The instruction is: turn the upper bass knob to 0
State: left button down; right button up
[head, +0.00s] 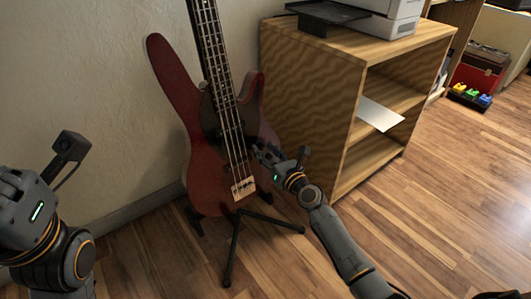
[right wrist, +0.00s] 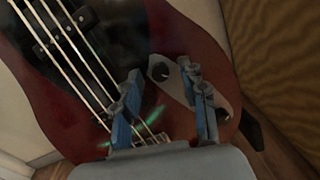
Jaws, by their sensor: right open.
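The red bass (head: 205,155) leans upright on a stand against the wall. In the right wrist view its body (right wrist: 185,30) fills much of the picture, with a pale control plate (right wrist: 184,88) on it. A dark round bass knob (right wrist: 158,72) sits at the plate's upper left end. Another dark spot shows beside the right finger, too unclear to name. My right gripper (head: 262,151) is at the lower right of the bass body. In the right wrist view its open, empty fingers (right wrist: 166,102) stand over the plate, below the knob. My left gripper (head: 14,182) is cut off at the left edge.
A black stand (head: 235,240) spreads its legs under the bass. A wooden shelf unit (head: 310,85) stands close on the right, with a printer (head: 392,18) on top. The wall is close behind; the floor in front is clear.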

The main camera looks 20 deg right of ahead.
grip_shut()
jog(key=shift+n, duration=0.3)
